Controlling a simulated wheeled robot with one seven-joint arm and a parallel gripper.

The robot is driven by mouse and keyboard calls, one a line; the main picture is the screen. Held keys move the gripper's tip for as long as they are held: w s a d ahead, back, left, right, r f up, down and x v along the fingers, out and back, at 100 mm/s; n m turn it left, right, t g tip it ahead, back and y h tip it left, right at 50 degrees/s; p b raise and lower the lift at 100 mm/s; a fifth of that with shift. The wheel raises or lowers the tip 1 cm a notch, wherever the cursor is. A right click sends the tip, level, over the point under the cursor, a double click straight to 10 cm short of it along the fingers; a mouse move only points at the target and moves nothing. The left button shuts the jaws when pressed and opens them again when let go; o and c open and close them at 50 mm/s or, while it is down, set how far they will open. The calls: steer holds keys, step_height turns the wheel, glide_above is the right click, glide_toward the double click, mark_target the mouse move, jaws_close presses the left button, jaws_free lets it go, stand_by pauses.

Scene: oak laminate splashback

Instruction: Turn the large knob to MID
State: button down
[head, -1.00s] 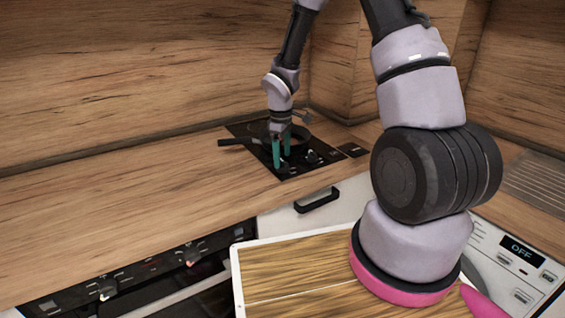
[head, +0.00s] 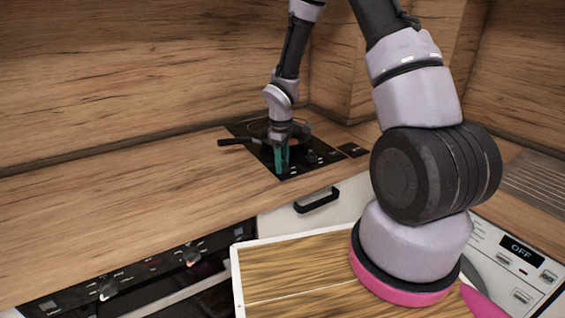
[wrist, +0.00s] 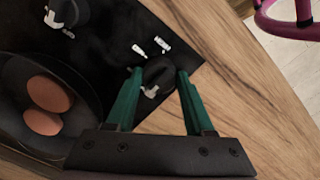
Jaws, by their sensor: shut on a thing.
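The black cooktop (head: 292,172) is set in the wooden counter and carries two dark knobs. My gripper (head: 282,168) reaches down to the knob nearer the front edge. In the wrist view this knob (wrist: 158,74) sits between the two green fingertips, and my gripper (wrist: 158,73) is shut on it. A pale pointer shows at its lower left, and small white marks lie just above it. The other knob (wrist: 68,12) is at the upper left of the wrist view, with its own pale pointer. I cannot read any setting labels or tell surely which knob is larger.
A dark pan (wrist: 40,75) with two brown round items stands on the cooktop close to my gripper. Its handle (head: 236,142) points left over the counter. The counter (head: 130,195) to the left is clear. A drawer handle (head: 317,200) juts out below the cooktop.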

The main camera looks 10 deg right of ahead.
steer(key=shift+m, duration=0.3)
steer(key=m, duration=0.4)
steer(key=shift+m, duration=0.3)
steer(key=m, duration=0.4)
steer(key=shift+w+a+m, duration=0.1)
steer(key=shift+m, duration=0.2)
steer(key=m, duration=0.5)
steer(key=shift+g, duration=0.3)
steer(key=m, duration=0.4)
steer(key=shift+w+m, duration=0.1)
steer(key=shift+m, duration=0.2)
steer(key=shift+c, duration=1.4)
jaws_free()
